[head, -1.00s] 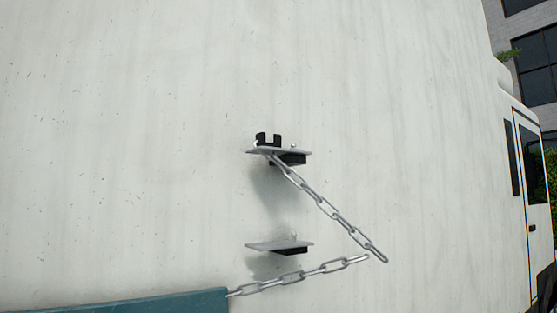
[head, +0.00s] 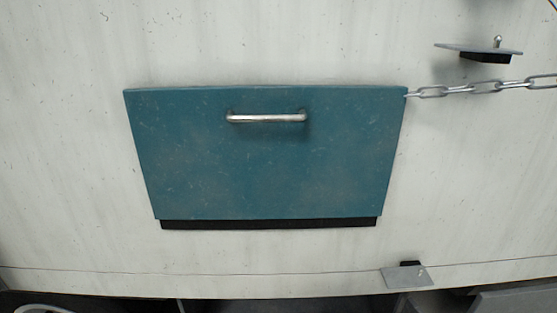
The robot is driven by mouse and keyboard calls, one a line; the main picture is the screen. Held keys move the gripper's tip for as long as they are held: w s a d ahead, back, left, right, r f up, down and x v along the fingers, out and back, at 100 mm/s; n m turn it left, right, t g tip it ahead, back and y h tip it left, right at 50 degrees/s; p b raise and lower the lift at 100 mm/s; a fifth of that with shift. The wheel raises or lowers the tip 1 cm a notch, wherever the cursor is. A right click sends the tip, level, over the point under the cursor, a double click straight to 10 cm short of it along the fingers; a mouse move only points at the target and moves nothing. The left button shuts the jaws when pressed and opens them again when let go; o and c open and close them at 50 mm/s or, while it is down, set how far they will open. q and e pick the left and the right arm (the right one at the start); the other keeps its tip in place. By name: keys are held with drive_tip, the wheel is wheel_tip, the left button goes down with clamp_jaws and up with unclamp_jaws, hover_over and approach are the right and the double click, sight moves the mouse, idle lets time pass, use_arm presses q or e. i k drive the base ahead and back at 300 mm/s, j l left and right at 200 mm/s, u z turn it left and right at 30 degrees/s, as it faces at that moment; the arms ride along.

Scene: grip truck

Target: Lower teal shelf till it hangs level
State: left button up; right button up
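The teal shelf (head: 262,165) is folded up against the white truck wall, its face toward me. A silver handle (head: 267,117) is fixed near its top edge. A black strip (head: 268,224) runs along its bottom edge. A metal chain (head: 484,87) runs from the shelf's upper right corner to the right and leaves the picture. Neither of my grippers is in the head view.
A small metal bracket (head: 480,50) with a peg juts from the white wall (head: 60,180) at upper right. Another small plate (head: 407,276) sits at the wall's lower edge. Dark parts show below the wall. The wall left of the shelf is bare.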

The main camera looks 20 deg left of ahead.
sight(221, 152)
drive_tip(key=u, duration=0.7)
drive_tip(key=k+l+u, duration=0.2)
drive_tip(key=u, duration=0.15)
drive_tip(key=k+l+u, duration=0.2)
drive_tip(key=u, duration=0.15)
drive_tip(key=k+l+u, duration=0.15)
drive_tip(key=u, duration=0.15)
drive_tip(key=k, duration=0.05)
